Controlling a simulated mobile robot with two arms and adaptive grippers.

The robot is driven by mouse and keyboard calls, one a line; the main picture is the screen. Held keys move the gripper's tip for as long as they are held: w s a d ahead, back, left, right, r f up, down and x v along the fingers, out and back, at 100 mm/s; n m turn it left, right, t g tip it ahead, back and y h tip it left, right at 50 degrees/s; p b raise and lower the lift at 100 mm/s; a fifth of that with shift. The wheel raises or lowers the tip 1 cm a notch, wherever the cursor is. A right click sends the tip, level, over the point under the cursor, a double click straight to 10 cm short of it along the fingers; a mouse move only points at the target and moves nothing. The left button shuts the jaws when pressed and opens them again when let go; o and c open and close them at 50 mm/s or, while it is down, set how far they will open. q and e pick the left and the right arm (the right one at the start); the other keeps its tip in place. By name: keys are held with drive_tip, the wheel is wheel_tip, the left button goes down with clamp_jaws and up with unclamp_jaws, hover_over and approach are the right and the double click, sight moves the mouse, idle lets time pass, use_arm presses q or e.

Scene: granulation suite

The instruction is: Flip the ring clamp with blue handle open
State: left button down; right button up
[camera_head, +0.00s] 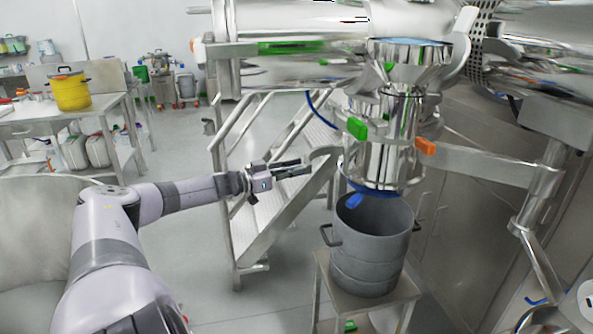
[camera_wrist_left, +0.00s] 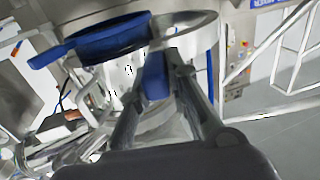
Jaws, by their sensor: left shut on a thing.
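My left gripper (camera_head: 300,169) is shut, left of the steel vessel's lower end. In the left wrist view its fingers (camera_wrist_left: 168,70) close on a blue handle (camera_wrist_left: 156,78). A silver curved band of the ring clamp (camera_wrist_left: 198,22) shows just beyond the fingertips and reaches right. In the head view a silver curved piece of the clamp (camera_head: 325,152) lies between the gripper and the vessel; the held handle is hidden by the fingers there. A separate blue disc (camera_wrist_left: 105,38) with a blue lever (camera_wrist_left: 45,58) is beside the clamp, left of the fingers.
A steel vessel (camera_head: 380,150) with green and orange handles hangs above a grey drum (camera_head: 372,240) on a stand. A blue lever (camera_head: 355,200) hangs between them. Steel stairs (camera_head: 262,215) stand behind my arm. A bench (camera_head: 50,122) with a yellow drum (camera_head: 70,90) is at left.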

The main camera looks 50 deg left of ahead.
use_arm(q)
drive_tip(key=shift+a+r, duration=0.1)
drive_tip(key=shift+a, duration=0.05)
drive_tip(key=c, duration=1.5)
unclamp_jaws()
drive_tip(key=shift+w+a, duration=0.1)
drive_tip(key=shift+s+a, duration=0.35)
drive_tip(key=shift+s, duration=1.65)
drive_tip(key=shift+s+a, duration=0.4)
drive_tip(key=shift+s, duration=1.55)
drive_tip(key=shift+s+a, duration=0.35)
drive_tip(key=shift+s, duration=1.65)
drive_tip(key=shift+f, duration=0.2)
